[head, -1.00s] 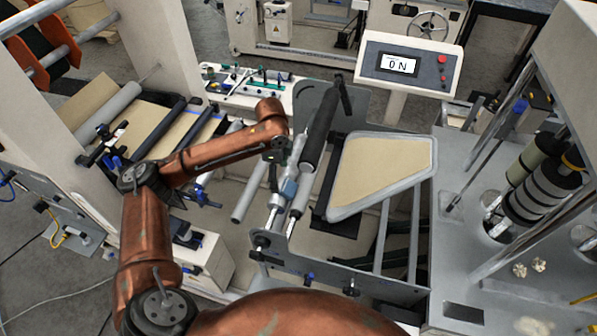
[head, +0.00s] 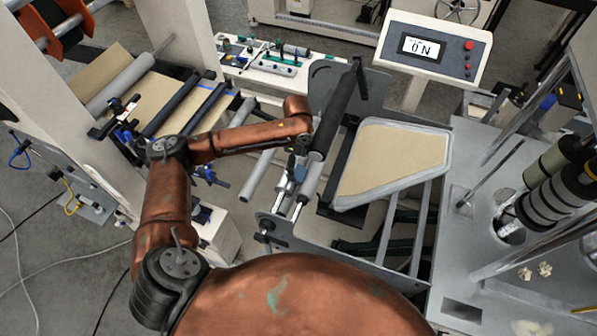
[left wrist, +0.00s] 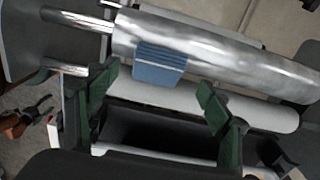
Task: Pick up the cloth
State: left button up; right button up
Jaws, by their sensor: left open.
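A small folded blue cloth (left wrist: 158,65) lies draped over a shiny metal roller (left wrist: 215,62) in the left wrist view. In the head view the cloth (head: 305,173) is a small blue patch, partly hidden beside my arm's end. My left gripper (left wrist: 158,84) is open and empty, with one green-padded finger to each side of the cloth's lower edge. The fingertips appear just short of the cloth; I cannot tell whether they touch it. In the head view the left gripper (head: 298,160) is mostly hidden under the wrist. My right gripper is not in view.
A dark roller (head: 334,115) and a grey side plate (head: 375,82) stand close to the right of the gripper. A grey-framed tan panel (head: 393,160) lies further right. A pale roller (left wrist: 200,105) runs below the metal one.

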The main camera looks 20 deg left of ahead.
aim_at(297, 171)
pick_arm(q)
jog(key=shift+s+f, duration=0.15)
jog(key=shift+f, duration=0.35)
jog(key=shift+s+f, duration=0.15)
jog(key=shift+f, duration=0.35)
jog(key=shift+w+f+p, duration=0.1)
jog(key=shift+f+p, duration=0.2)
jog(key=shift+f, duration=0.1)
jog(key=shift+w+f, duration=0.1)
jog(key=shift+f, duration=0.05)
jog(key=c, duration=1)
jog(key=shift+c, duration=0.6)
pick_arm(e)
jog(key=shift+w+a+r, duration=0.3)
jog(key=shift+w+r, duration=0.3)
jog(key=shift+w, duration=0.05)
